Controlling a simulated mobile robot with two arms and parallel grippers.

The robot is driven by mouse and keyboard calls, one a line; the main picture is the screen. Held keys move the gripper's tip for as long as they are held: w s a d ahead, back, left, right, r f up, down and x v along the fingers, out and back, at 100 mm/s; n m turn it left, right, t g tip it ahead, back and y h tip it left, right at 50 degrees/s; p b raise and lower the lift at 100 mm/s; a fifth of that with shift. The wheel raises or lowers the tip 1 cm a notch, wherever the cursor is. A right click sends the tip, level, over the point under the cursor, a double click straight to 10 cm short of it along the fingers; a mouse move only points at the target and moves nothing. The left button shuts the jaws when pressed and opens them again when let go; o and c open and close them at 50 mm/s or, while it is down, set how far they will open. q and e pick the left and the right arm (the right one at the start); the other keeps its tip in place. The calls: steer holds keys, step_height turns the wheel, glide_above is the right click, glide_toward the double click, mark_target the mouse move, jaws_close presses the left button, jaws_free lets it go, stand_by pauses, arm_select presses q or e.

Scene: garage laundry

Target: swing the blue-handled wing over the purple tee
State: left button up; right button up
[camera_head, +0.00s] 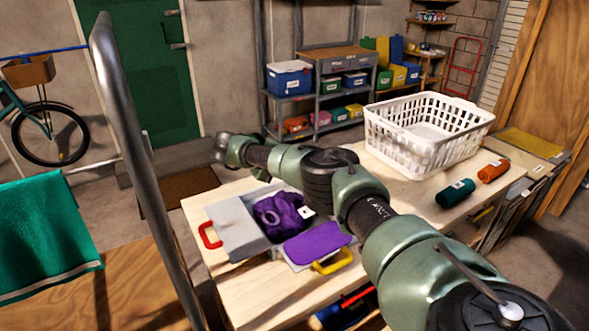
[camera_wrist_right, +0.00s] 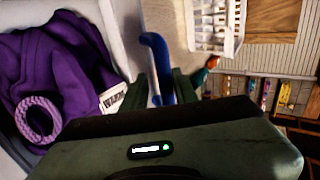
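The purple tee (camera_head: 280,215) lies bunched in the middle of a grey folding board on the table. The red-handled wing (camera_head: 232,226) lies to its left. The yellow-handled wing (camera_head: 333,262) is in front, with flat purple material on it. My right arm crosses behind the board and hides its far side in the head view. In the right wrist view, the blue handle (camera_wrist_right: 160,68) stands between the fingers of my right gripper (camera_wrist_right: 161,88); whether they grip it is unclear. The tee (camera_wrist_right: 62,70) with its white label shows beside it, uncovered. My left gripper is out of view.
A white laundry basket (camera_head: 425,130) stands at the back right of the table. A teal roll (camera_head: 455,193) and an orange roll (camera_head: 493,171) lie in front of it. A metal pole (camera_head: 140,165) rises at left, near a green towel (camera_head: 45,235).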

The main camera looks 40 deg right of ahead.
steer(key=b+v, duration=0.2)
steer(key=v, duration=0.6)
steer(key=shift+s+f, duration=0.1)
steer(key=shift+f, duration=0.05)
stand_by(0.6)
